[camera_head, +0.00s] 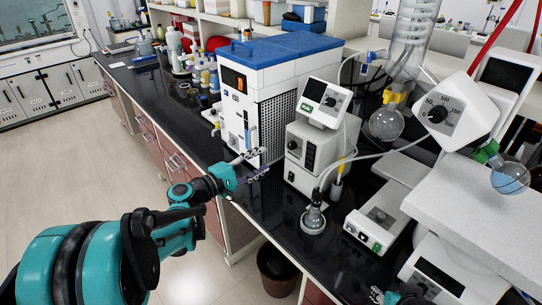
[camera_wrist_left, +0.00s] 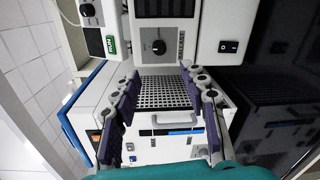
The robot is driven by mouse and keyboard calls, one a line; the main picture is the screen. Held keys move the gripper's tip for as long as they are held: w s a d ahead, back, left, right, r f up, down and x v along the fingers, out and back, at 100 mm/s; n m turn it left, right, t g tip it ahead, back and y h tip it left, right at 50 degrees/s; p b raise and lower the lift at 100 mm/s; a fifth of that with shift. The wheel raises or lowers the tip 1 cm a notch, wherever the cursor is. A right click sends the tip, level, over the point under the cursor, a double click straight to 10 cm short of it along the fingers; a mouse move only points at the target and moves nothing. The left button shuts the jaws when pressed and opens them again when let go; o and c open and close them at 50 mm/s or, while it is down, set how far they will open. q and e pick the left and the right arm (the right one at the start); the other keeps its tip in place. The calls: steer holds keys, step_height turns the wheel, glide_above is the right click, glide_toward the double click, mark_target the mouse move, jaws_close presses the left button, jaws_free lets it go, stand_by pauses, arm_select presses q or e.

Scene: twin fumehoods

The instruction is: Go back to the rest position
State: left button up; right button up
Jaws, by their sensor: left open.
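My left gripper (camera_head: 254,165) is at the end of the teal arm that comes in from the left, over the front edge of the black bench. It is open and empty, just in front of the white unit with a blue top (camera_head: 247,125). In the left wrist view my left gripper (camera_wrist_left: 160,88) has its two purple-padded fingers spread wide, with nothing between them. Behind the gap show a dark grille and a grey handle (camera_wrist_left: 175,118).
A white device with a tilted screen (camera_head: 326,100) stands right of the blue-topped unit. A flask (camera_head: 313,219) and a hotplate-like box (camera_head: 378,217) sit on the bench (camera_head: 262,205). A dark bin (camera_head: 277,270) stands below. The floor (camera_head: 70,160) at left is clear.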

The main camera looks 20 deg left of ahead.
arm_select(q)
steer(key=shift+s+a, duration=0.3)
steer(key=shift+s, duration=0.15)
steer(key=s+d+f+m+g+y, duration=0.2)
steer(key=s+d+f+m+g, duration=0.15)
steer(key=s, duration=0.25)
steer(key=s+d+f+m+g+y, duration=0.2)
steer(key=s+d+m, duration=0.1)
steer(key=s+d, duration=0.25)
steer(key=s+a+f+m+g+y, duration=0.1)
steer(key=s+a+f+m+y, duration=0.1)
steer(key=s, duration=0.4)
steer(key=s+a+f+m+y, duration=0.3)
steer(key=s+m, duration=0.2)
steer(key=s, duration=0.2)
steer(key=shift+s+a+f+g+y, duration=0.2)
steer(key=shift+s+g+y, duration=0.1)
steer(key=shift+g+y, duration=0.1)
